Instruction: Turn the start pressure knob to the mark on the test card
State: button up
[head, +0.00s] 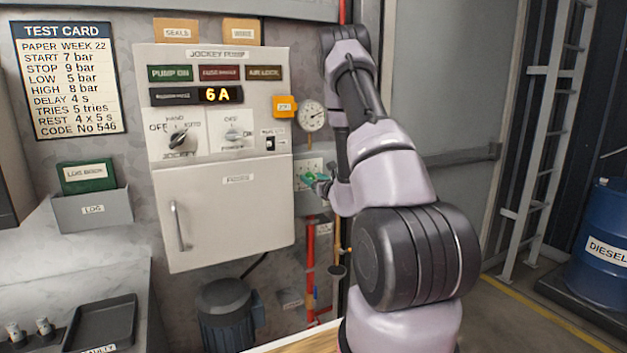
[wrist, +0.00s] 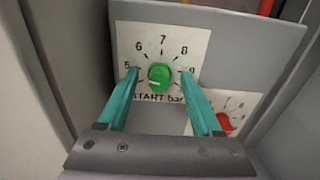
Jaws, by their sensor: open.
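The test card (head: 65,80) hangs on the wall at the left in the head view and reads START 7 bar. In the wrist view the green start pressure knob (wrist: 160,76) sits on a white scale plate (wrist: 135,42) marked START bar, with 5 to 9 around it. A pale mark on the knob seems to point left and slightly down, near or below 5. My gripper (wrist: 160,72) is open, its teal fingertips on either side of the knob; contact is unclear. In the head view my gripper (head: 318,181) is small at the switch box, hiding the knob.
A red knob (wrist: 223,122) on a second scale plate lies just lower right, near my right finger. The grey box has a side wall close by on the left. The white jockey pump cabinet (head: 215,225) and a pressure gauge (head: 312,116) are near my arm.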

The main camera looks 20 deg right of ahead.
jog(key=shift+c, duration=0.4)
grip_shut()
jog(key=m, duration=0.3)
jog(key=shift+d+m, duration=0.1)
jog(key=shift+m, duration=0.2)
jog(key=m, duration=0.4)
jog(key=shift+f+m, duration=0.15)
jog(key=shift+m, duration=0.15)
jog(key=m, duration=0.3)
jog(key=shift+m, duration=0.3)
jog(key=shift+f+m, duration=0.1)
jog(key=shift+m, duration=1.8)
